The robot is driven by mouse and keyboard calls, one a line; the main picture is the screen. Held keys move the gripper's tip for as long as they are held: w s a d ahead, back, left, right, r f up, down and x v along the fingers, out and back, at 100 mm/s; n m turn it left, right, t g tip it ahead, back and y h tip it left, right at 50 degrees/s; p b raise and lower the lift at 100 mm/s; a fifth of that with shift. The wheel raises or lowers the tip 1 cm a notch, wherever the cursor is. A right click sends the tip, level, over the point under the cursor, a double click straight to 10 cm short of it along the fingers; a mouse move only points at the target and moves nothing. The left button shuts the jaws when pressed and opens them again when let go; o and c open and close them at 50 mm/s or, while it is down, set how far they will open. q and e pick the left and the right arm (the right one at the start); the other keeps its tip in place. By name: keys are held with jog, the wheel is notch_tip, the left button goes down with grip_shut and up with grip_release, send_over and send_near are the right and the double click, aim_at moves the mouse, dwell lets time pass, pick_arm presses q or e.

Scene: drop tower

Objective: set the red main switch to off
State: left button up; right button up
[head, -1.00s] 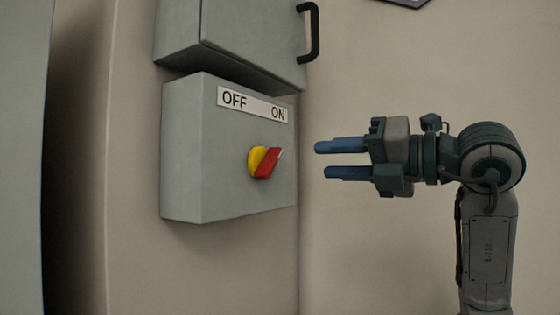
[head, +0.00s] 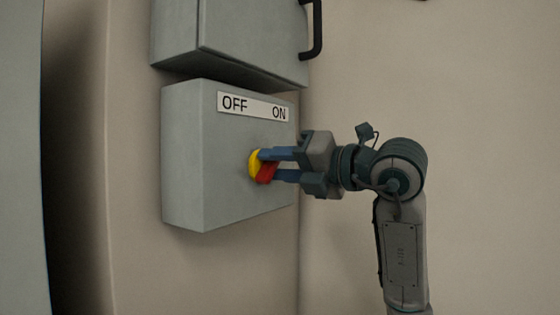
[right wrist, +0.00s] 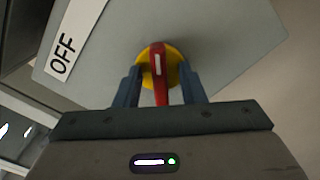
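The red main switch (head: 265,175) is a red handle on a yellow round base (head: 254,165), on the front of a grey box. A label (head: 235,103) above it reads OFF on the left and ON on the right. My right gripper (head: 268,164) is at the switch, its fingers partly hiding it. In the right wrist view, the red handle (right wrist: 158,72) with its white mark stands between the two open fingers, with a gap on each side. Just before, the handle's white-marked end pointed up and right towards ON. My left gripper is not in view.
The grey switch box (head: 185,150) is mounted on a beige wall. Another grey box (head: 245,40) with a black handle (head: 315,30) hangs just above it. The wall to the right of my right arm is clear.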

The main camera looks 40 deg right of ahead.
grip_shut()
dwell(0.3)
jog(key=n+p, duration=0.1)
jog(key=n, duration=0.3)
jog(key=shift+r, duration=0.1)
jog(key=n+p, duration=0.1)
jog(key=n, duration=0.3)
jog(key=shift+s+a+n+p, duration=0.1)
jog(key=shift+a+n+p, duration=0.05)
jog(key=shift+n+p, duration=0.15)
jog(key=n+p, duration=0.1)
jog(key=n, duration=0.3)
jog(key=shift+n, duration=0.3)
jog(key=shift+a+n+p, duration=0.15)
jog(key=shift+n+p, duration=0.3)
jog(key=shift+n, duration=1.85)
